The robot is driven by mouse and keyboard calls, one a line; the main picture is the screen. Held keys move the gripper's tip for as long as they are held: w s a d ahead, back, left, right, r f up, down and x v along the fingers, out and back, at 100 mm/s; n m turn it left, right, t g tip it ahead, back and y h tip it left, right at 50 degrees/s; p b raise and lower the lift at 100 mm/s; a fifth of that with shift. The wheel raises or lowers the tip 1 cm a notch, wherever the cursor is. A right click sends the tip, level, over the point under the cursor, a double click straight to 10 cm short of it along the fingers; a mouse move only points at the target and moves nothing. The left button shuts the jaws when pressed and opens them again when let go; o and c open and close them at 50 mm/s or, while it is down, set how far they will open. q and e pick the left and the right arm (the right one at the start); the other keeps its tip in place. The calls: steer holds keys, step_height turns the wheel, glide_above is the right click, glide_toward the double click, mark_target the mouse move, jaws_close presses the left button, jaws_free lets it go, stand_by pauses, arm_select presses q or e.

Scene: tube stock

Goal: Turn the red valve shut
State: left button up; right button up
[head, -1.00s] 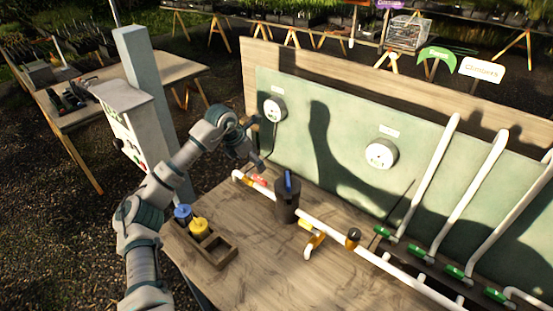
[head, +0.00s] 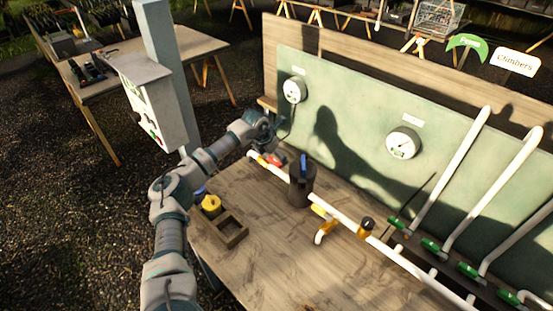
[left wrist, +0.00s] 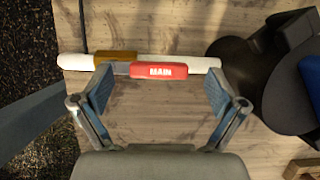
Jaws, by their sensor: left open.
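The red valve has a red handle (head: 277,160) near the left end of the white pipe (head: 346,220) on the wooden bench. In the left wrist view the handle (left wrist: 159,71), marked MAIN, lies along the pipe, with a brass-coloured body (left wrist: 115,57) at its left. My left gripper (left wrist: 163,85) is open and empty, its fingers on either side of the handle and apart from it. In the head view this gripper (head: 268,138) is just above and behind the valve; its fingertips are hard to make out.
A yellow valve (head: 320,212) and green valves (head: 430,246) are farther along. A wooden tray (head: 232,236) holds blue and yellow pieces. The green gauge board (head: 352,120) stands behind.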

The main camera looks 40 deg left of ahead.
arm_select(q)
steer(key=shift+w+a+f, duration=0.15)
steer(key=shift+w+f, duration=0.05)
steer(key=shift+f, duration=0.25)
steer(key=shift+w+a+f, duration=0.15)
steer(key=shift+f, duration=0.45)
steer(key=shift+d, duration=0.25)
steer(key=shift+c, duration=0.5)
steer(key=shift+d+r, duration=0.15)
steer(key=shift+r, duration=0.05)
steer(key=c, duration=1.6)
steer(key=shift+f, duration=0.1)
arm_select(e)
steer(key=shift+s+a+r, duration=0.1)
steer(key=shift+s+r, duration=0.05)
steer(key=shift+r, duration=0.05)
